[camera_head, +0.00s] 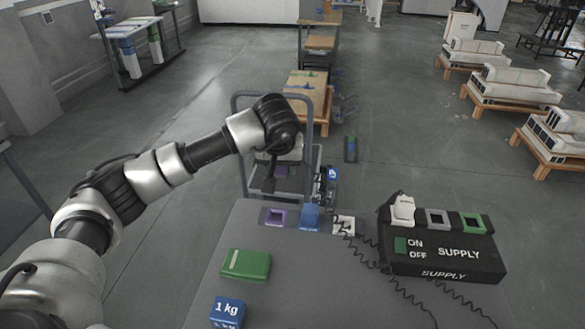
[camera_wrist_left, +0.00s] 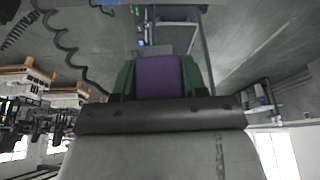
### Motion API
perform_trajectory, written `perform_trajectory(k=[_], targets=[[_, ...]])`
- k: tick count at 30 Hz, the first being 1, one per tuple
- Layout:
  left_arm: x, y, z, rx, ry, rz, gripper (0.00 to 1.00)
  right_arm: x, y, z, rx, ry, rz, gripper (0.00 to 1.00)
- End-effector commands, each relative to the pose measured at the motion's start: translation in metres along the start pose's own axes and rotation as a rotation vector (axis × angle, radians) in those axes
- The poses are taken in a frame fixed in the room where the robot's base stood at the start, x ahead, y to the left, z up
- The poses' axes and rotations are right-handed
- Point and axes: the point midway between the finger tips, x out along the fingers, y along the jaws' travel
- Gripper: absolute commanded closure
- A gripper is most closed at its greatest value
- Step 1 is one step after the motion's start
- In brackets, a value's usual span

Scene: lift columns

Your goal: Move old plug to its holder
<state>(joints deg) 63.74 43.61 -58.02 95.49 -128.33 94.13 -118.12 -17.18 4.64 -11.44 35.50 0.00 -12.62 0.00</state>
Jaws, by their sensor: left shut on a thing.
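My left gripper (camera_head: 276,172) hangs down from the wrist, beyond the far edge of the grey table top. It is shut on a purple plug (camera_head: 282,171). In the left wrist view the purple plug (camera_wrist_left: 160,75) sits between dark green sides. A purple-framed holder (camera_head: 275,217) at the table's far edge looks empty and lies nearer than the gripper. Beside it are a blue plug (camera_head: 310,216) and a white-framed holder (camera_head: 343,226). The black supply box (camera_head: 440,262) carries a white plug (camera_head: 403,210), an empty grey socket (camera_head: 437,218) and an empty green socket (camera_head: 472,222).
A green case (camera_head: 245,264) and a blue 1 kg weight (camera_head: 227,312) are on the table's left part. Coiled black cables run beside the supply box. A grey cart frame (camera_head: 238,140) stands behind the table, near my left arm. The table's middle is clear.

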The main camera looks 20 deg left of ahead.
Motion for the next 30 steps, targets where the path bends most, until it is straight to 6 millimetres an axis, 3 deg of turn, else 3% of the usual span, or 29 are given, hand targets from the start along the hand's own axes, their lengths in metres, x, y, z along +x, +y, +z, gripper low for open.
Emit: perform_trajectory(k=[6, 30], targets=[[0.008, -0.018, -0.005, 0.107, 0.0, 0.045, 0.79, 0.007, 0.0, 0.001, 0.0, 0.0, 0.0, 0.32], [0.084, -0.017, 0.027, 0.102, 0.0, 0.043, 0.79, 0.058, -0.002, 0.005, 0.0, 0.0, -0.001, 0.32]])
